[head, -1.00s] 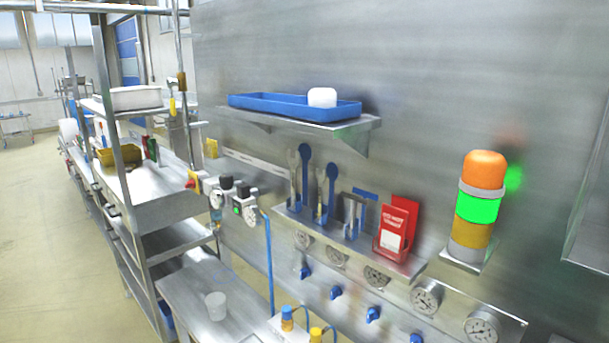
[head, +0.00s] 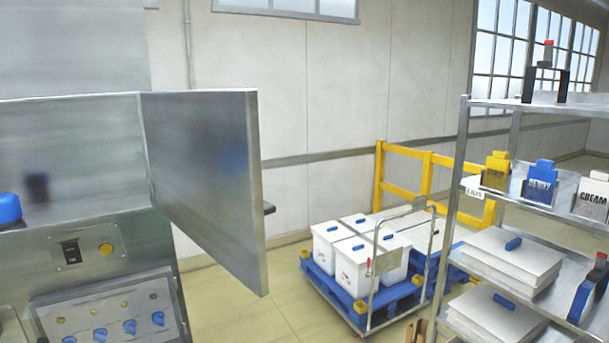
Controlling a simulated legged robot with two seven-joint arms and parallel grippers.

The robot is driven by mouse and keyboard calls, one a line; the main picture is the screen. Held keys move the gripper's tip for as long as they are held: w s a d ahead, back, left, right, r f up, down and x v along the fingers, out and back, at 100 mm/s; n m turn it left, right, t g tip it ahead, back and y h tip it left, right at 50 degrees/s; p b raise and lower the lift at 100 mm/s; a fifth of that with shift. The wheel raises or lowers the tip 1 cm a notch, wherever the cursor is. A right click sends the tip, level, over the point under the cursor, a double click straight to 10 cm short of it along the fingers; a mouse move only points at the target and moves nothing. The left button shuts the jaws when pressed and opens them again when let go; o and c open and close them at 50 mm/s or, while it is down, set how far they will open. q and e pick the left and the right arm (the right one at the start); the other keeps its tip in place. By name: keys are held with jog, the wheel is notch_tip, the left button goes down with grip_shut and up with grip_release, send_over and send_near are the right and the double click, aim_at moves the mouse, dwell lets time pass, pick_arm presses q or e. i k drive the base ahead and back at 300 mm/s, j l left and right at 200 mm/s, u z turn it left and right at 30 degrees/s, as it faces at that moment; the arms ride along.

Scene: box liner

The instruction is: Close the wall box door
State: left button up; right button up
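A grey metal door (head: 205,180) stands open at the right edge of the wall box (head: 75,165), sticking out toward me at an angle. A small dark handle (head: 269,208) shows at the door's free edge, partly hidden behind it. The box's open front shows on the left, with a blue rounded item (head: 9,208) at the picture's edge. Neither of my grippers is in view.
Below the box is a panel with blue knobs (head: 130,327) and a black switch. Right of the door, a cart of white bins (head: 345,255) stands by a yellow barrier (head: 405,170). A metal shelf rack (head: 530,105) stands at right. Floor between is clear.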

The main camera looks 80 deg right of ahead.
aim_at(204, 145)
jog(key=k+l, duration=0.1)
jog(key=l, duration=0.3)
jog(key=k+l, duration=0.15)
jog(key=l, duration=0.25)
jog(key=k+l, duration=0.1)
jog(key=l, duration=0.3)
jog(key=k+l+z, duration=0.1)
jog(key=l, duration=0.3)
